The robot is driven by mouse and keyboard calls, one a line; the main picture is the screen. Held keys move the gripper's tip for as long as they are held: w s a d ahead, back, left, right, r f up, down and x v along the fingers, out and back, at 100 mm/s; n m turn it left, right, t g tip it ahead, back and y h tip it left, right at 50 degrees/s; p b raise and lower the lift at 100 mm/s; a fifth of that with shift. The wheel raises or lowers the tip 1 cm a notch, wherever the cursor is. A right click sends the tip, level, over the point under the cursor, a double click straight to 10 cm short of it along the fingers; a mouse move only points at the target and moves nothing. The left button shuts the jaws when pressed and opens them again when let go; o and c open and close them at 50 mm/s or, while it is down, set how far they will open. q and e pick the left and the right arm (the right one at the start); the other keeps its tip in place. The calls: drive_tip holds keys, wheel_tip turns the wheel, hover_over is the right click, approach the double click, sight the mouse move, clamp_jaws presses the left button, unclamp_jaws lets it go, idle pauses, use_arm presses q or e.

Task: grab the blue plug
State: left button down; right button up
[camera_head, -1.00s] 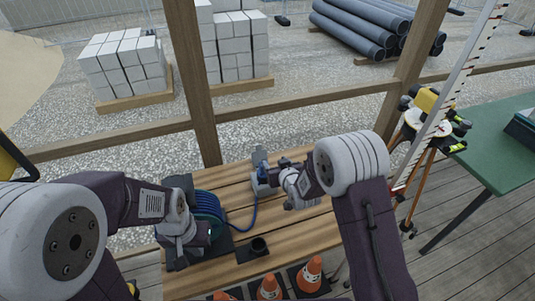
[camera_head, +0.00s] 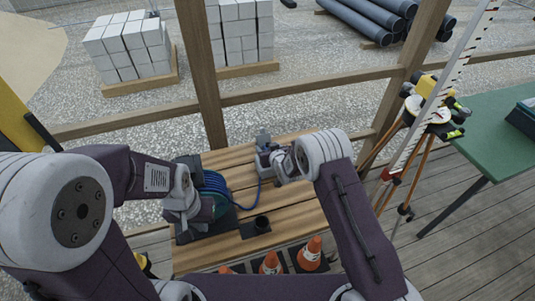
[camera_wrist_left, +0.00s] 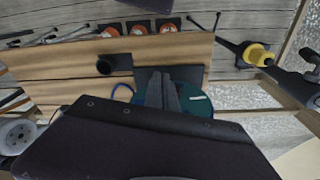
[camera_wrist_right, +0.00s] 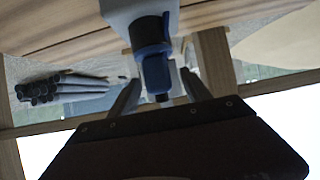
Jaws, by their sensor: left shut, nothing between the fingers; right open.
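The blue plug (camera_wrist_right: 152,60) sits in a grey socket box (camera_wrist_right: 122,8) and points down in the right wrist view. My right gripper (camera_wrist_right: 160,92) is open, with one finger on each side of the plug's free end. In the head view the right gripper (camera_head: 285,164) hides most of the plug beside the socket box (camera_head: 264,143). A blue cable (camera_head: 246,205) runs from there to the cable reel (camera_head: 214,188). My left gripper (camera_wrist_left: 158,92) is shut and empty in front of the reel (camera_wrist_left: 195,104).
A black cup-like holder (camera_head: 261,223) stands on the wooden table (camera_head: 297,212). Several orange cones (camera_head: 271,262) stand by its front edge. A wooden post (camera_head: 202,75) and rail rise behind. A tripod (camera_head: 405,175) and green table (camera_head: 495,135) are at the right.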

drive_tip(key=shift+w+f, duration=0.15)
drive_tip(key=shift+w, duration=0.1)
drive_tip(key=shift+s, duration=0.1)
drive_tip(key=shift+c, duration=0.3)
drive_tip(key=shift+s, duration=0.1)
drive_tip(key=c, duration=0.5)
clamp_jaws()
drive_tip(key=r, duration=0.2)
drive_tip(key=r+b, duration=0.1)
drive_tip(key=r, duration=0.1)
drive_tip(key=shift+d+r, duration=0.2)
drive_tip(key=shift+r, duration=0.1)
drive_tip(key=s+d+r+b, duration=0.1)
drive_tip(key=s+d+r, duration=0.4)
drive_tip(key=d, duration=0.4)
drive_tip(key=shift+s+d+r, duration=0.35)
drive_tip(key=shift+r, duration=0.5)
